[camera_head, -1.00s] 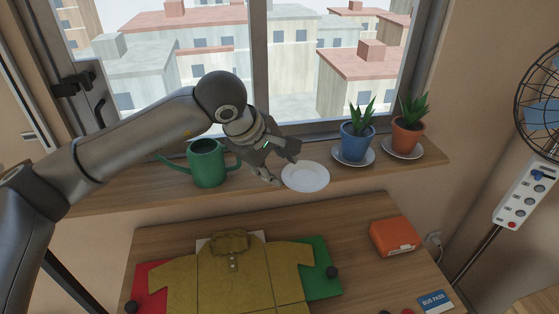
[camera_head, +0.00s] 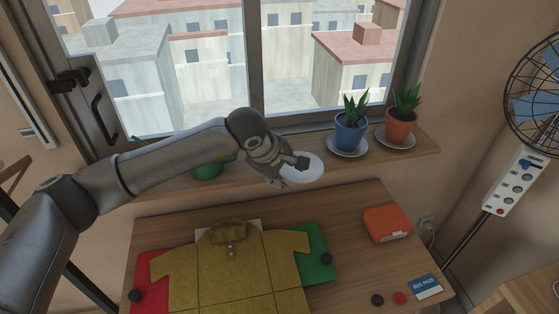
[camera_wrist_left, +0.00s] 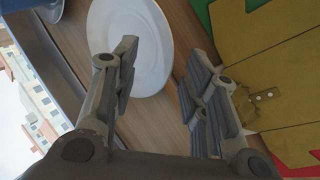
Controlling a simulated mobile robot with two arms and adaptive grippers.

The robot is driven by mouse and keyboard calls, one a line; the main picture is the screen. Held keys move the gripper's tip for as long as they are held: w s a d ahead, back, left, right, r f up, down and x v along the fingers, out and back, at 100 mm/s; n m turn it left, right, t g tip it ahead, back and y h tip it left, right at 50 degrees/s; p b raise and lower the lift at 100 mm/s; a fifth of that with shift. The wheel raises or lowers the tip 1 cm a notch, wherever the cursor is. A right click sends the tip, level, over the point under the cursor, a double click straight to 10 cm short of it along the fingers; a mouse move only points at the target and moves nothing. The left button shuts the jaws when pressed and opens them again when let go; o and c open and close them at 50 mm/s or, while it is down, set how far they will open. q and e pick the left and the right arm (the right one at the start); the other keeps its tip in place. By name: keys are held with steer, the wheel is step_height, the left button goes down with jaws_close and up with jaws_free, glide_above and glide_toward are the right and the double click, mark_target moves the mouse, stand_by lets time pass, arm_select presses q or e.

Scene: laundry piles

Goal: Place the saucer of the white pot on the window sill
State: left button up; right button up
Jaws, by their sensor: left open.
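A white saucer (camera_head: 308,169) lies flat and empty on the wooden window sill (camera_head: 232,184), to the left of the blue pot. It also shows in the left wrist view (camera_wrist_left: 140,40), ahead of the fingers. My left gripper (camera_head: 292,171) is open at the saucer's left side and covers part of it in the head view. In the left wrist view the fingers (camera_wrist_left: 162,65) are spread with nothing between them, and the left finger overlaps the saucer's near edge. I cannot tell whether they touch. No white pot is in view. My right gripper is not in view.
A blue pot (camera_head: 350,135) and an orange pot (camera_head: 400,128) stand on saucers on the sill. A green watering can (camera_head: 207,171) is partly behind my left arm.

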arm_select(q)
steer(key=shift+w+d+f, duration=0.15)
steer(key=shift+w+f, duration=0.1)
steer(key=shift+f, duration=0.3)
jaws_close()
steer(key=shift+w, duration=0.1)
